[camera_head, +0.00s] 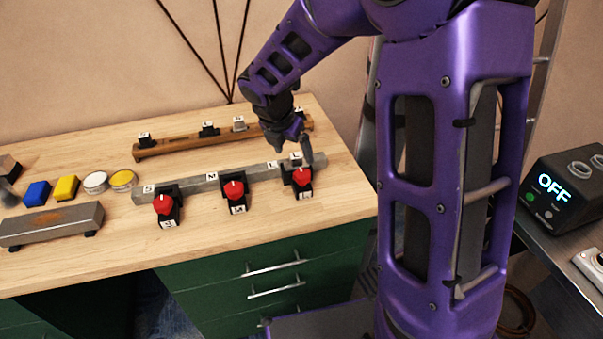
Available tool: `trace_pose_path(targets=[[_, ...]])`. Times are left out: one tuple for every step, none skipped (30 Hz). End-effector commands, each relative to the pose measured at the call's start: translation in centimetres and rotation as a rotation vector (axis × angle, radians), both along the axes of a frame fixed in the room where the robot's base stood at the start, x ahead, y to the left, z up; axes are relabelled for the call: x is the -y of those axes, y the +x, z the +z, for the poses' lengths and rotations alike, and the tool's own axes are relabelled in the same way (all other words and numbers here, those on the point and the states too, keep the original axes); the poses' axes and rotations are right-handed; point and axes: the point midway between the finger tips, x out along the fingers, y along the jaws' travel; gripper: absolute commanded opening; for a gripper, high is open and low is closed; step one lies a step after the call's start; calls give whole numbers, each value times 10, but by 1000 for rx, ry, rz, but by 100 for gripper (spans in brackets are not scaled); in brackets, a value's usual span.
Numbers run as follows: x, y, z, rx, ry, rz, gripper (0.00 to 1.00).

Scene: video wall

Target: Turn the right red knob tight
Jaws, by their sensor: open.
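Several red knobs sit in a row on black mounts along a grey bar (205,184) on the wooden worktop. The right red knob (303,178) is at the bar's right end. The middle red knob (234,190) and the left red knob (163,204) stand apart to its left. My gripper (302,160) points down at the right red knob, just above and behind it. Its fingers are open; whether they touch the knob I cannot tell. The fingers partly hide the knob's mount and the label behind it.
A brown wooden rail (185,147) with small labelled blocks lies behind the bar. Blue (37,193) and yellow (66,188) blocks, round tins (96,182) and a grey metal block (52,225) are at left. A device reading OFF (566,195) stands at right. The worktop's front is clear.

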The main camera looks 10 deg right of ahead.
Motion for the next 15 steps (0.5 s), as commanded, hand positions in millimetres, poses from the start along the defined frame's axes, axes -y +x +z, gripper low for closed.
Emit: trace_pose_path(targets=[[3,3,-15,-3,1,-2,89],[5,5,-21,-3,1,-1,89],[7,7,-29,-4,0,-1,89],[9,9,-35,-3,1,-1,89],[10,11,-41,-2,1,0,89],[12,14,-49,-3,1,0,89],[14,15,-55,-3,0,-1,89],[15,17,-60,-2,1,0,89],[17,20,-67,-1,2,-2,89],[18,21,-71,-1,1,-1,89],[20,23,-76,-1,0,0,89],[21,25,-81,-1,1,0,89],[22,26,-84,0,2,-1,89],[23,27,-88,0,2,-1,89],[24,28,-91,0,0,-1,89]])
